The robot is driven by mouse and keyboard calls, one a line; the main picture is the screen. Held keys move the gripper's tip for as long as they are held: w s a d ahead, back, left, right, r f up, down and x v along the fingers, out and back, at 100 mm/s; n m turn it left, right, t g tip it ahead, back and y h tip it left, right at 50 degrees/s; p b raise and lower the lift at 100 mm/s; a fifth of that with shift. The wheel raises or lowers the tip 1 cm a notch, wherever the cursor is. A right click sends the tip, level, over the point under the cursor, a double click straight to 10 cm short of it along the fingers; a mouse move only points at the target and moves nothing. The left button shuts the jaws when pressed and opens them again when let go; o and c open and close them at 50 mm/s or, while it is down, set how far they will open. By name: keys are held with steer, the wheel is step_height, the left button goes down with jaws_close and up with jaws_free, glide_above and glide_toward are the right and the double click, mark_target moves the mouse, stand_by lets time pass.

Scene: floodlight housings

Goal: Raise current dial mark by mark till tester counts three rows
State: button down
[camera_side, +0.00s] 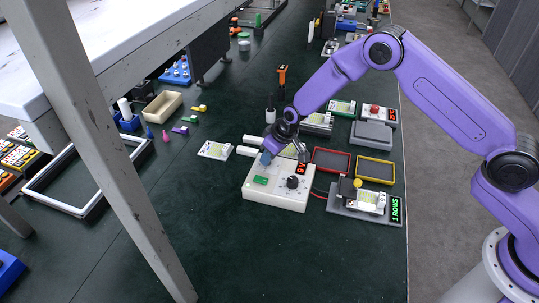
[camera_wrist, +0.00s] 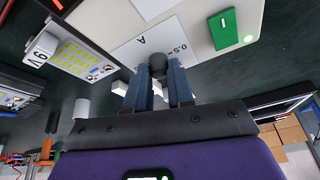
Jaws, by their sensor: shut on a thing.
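The white supply box (camera_side: 262,197) stands mid-table, with a red display (camera_side: 301,168) that seems to read 9 V, a green switch (camera_side: 260,180) and a black knob (camera_side: 292,183). My gripper (camera_side: 266,157) is at its back left corner. In the wrist view, my gripper's blue fingers (camera_wrist: 158,78) are shut on the dark current dial (camera_wrist: 157,60), beside the printed "A" and "0.5". The dial's pointer mark is hidden. The tester (camera_side: 345,206), right of the box, holds a panel (camera_side: 369,200) under a yellow-topped part (camera_side: 357,183); its green display (camera_side: 396,209) reads 1 ROWS.
A red-rimmed tray (camera_side: 331,160) and a yellow-rimmed tray (camera_side: 375,171) lie behind the tester. An LED panel (camera_side: 215,150) lies left of the box; white bars are near it. A red wire joins box and tester. The front table area is clear.

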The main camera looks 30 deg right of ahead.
steer(key=shift+s+a+m+h, duration=0.1)
steer(key=shift+m+h, duration=0.35)
steer(key=shift+m, duration=0.8)
steer(key=shift+s+a+m+h, duration=0.1)
steer(key=shift+m+h, duration=0.35)
steer(key=shift+m, duration=1.2)
steer(key=c, duration=1)
jaws_free()
steer(key=shift+w+t, duration=0.1)
steer(key=shift+t, duration=0.2)
steer(key=v, duration=1.7)
steer(key=shift+a+r, duration=0.25)
